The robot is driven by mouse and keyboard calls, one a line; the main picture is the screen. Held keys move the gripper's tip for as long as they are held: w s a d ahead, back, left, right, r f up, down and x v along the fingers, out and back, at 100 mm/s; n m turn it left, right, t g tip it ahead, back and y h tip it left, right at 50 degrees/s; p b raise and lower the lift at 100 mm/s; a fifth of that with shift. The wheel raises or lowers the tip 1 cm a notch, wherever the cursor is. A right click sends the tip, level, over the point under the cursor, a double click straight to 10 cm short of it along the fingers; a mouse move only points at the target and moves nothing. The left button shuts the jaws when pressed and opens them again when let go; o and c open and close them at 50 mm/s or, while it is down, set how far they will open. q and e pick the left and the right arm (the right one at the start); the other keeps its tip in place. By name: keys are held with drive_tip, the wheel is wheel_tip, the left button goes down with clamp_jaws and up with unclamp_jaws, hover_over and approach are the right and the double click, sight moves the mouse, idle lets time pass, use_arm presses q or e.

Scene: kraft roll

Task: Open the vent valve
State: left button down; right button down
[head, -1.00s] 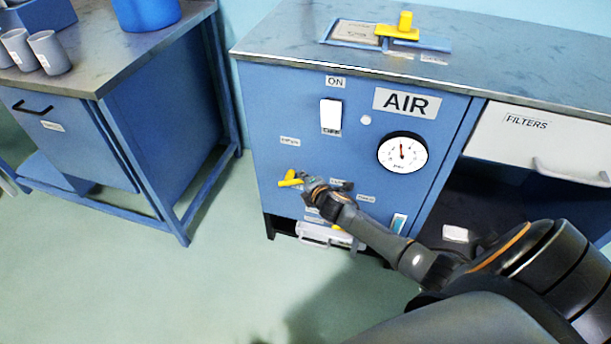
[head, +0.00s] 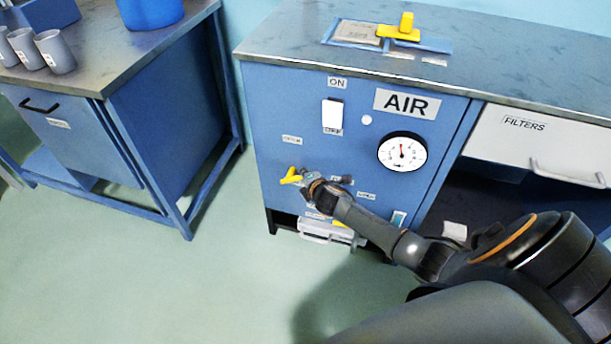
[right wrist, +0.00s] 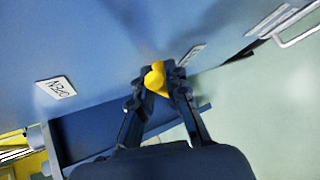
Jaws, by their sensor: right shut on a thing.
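The vent valve's yellow handle (head: 291,176) is on the blue front panel of the AIR cabinet (head: 270,110), low on the left side. My right gripper (head: 306,180) is at the handle, with its arm coming in from the lower right. In the right wrist view the gripper (right wrist: 163,82) has its fingers shut on the yellow handle (right wrist: 155,78). A label reading OPEN (right wrist: 57,89) is on the panel beside it. The gripper hides part of the handle and the valve body. My left gripper is not in view.
A gauge (head: 402,151) and a white switch (head: 332,115) are on the panel above. A yellow-handled object (head: 401,30) sits on the cabinet top. A workbench with grey cups (head: 55,52) stands left; the floor between is clear.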

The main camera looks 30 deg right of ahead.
drive_tip(key=c, duration=1.3)
unclamp_jaws()
drive_tip(key=shift+s, duration=0.1)
drive_tip(key=v, duration=1.2)
drive_tip(key=shift+f, duration=0.1)
